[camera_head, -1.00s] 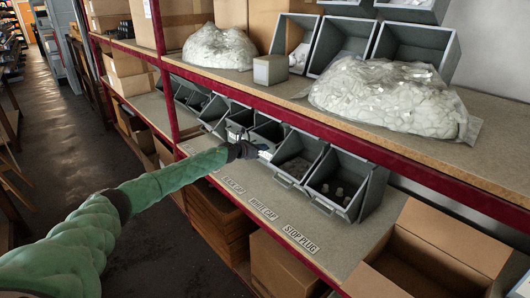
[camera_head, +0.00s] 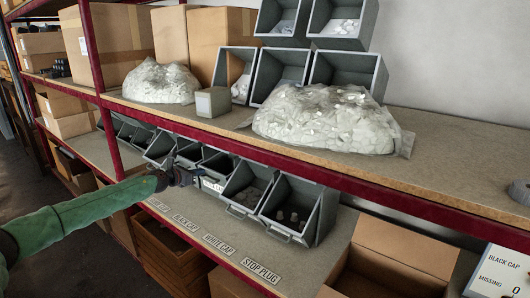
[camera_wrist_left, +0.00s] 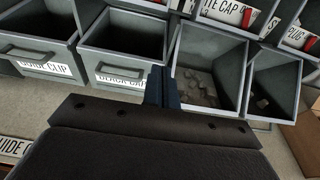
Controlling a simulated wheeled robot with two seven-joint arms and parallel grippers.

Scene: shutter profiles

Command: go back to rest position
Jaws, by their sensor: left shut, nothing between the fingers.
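My left gripper (camera_head: 190,177) comes in from the left on a green-sleeved arm and is at the front of the grey bins on the lower shelf. In the left wrist view its dark fingers (camera_wrist_left: 163,88) are together with nothing between them, in front of the gap between an empty-looking bin (camera_wrist_left: 127,40) and a bin holding small pale parts (camera_wrist_left: 205,65). I cannot tell whether the fingers touch a bin.
The upper shelf (camera_head: 450,165) holds clear bags of white parts (camera_head: 325,120), cartons and more grey bins. Labels such as STOP PLUG (camera_head: 262,271) line the lower shelf edge. An open cardboard box (camera_head: 385,262) and a BLACK CAP sign (camera_head: 497,272) stand at the lower right.

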